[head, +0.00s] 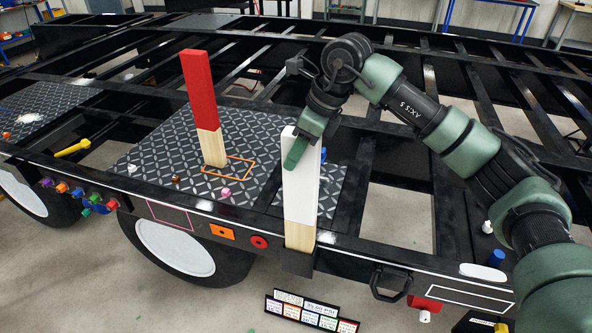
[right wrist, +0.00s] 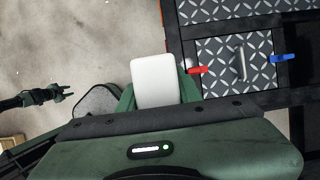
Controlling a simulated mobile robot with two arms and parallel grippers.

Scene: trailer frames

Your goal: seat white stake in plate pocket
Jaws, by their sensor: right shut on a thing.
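The white stake (head: 301,190), white above with a bare wood lower end, stands nearly upright at the trailer's near edge. My right gripper (head: 307,150) is shut on its upper part; in the right wrist view the fingers flank the white top (right wrist: 155,80). The wood end meets a black pocket (head: 297,263) on the side rail; I cannot tell how far it is inside. A gripper, seemingly my left (right wrist: 62,92), shows small at the left of the right wrist view, away from the stake; its jaws are too small to judge.
A red-topped stake (head: 203,95) stands on the diamond plate (head: 150,150) left of the white one. An orange outline (head: 240,172) surrounds its foot. Small coloured parts, a yellow handle (head: 73,148) and black crossbars lie around. Label cards (head: 311,311) show below the rail.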

